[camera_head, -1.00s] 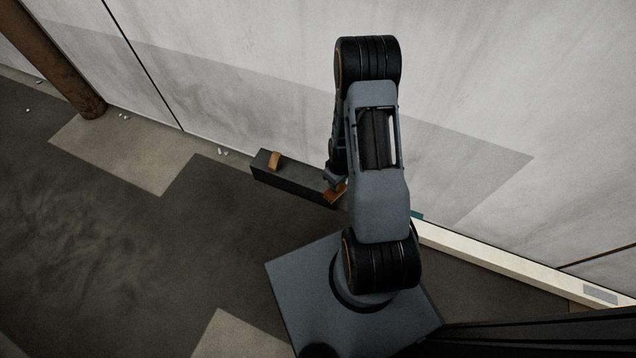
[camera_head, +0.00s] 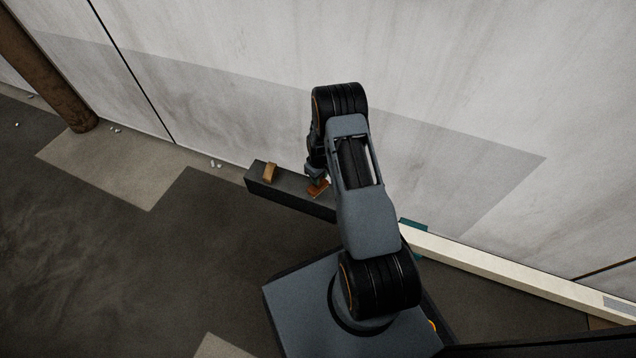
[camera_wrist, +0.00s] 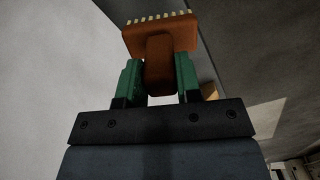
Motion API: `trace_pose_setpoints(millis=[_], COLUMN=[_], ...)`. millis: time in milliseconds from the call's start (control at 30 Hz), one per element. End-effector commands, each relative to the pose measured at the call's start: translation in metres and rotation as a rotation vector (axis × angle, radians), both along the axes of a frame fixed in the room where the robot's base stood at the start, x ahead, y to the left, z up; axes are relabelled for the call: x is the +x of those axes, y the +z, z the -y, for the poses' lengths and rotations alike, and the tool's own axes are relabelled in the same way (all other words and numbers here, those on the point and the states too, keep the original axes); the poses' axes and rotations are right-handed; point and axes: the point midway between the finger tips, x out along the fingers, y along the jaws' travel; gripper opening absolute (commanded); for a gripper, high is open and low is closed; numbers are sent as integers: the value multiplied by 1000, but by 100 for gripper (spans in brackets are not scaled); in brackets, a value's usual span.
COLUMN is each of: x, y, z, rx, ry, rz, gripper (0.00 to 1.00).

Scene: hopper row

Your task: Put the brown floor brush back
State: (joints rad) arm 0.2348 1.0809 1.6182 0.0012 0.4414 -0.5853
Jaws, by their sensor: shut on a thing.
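My gripper (camera_wrist: 159,78) is shut on the brown floor brush (camera_wrist: 160,38); its green fingers sit on both sides of the brush's narrow block. The brush's wide head with a row of pale bristles points away from the gripper. In the head view the brush (camera_head: 319,188) shows as a small orange-brown patch over the right part of a long dark box (camera_head: 291,200) along the wall. I cannot tell whether it touches the box. My arm hides the box's right end and most of the gripper.
A tan block (camera_head: 269,172) sits on the left part of the dark box. A cream beam (camera_head: 500,267) runs along the wall at right, with a teal piece (camera_head: 414,224) near its end. A brown post (camera_head: 50,75) stands at far left. The floor at left is open.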

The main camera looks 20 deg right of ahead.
Motion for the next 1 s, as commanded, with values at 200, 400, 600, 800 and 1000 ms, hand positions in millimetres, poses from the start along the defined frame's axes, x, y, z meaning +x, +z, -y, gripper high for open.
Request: trace_pose_setpoints(millis=[200, 400, 600, 800, 1000], x=[4, 5, 5, 4, 4], y=[-25, -37, -36, -39, -39], z=[0, 0, 0, 0, 0], rx=[1, -1, -1, 0, 0], ry=[1, 1, 1, 1, 0], rz=[-1, 1, 1, 0, 0], gripper=[4, 4, 4, 37, 56])
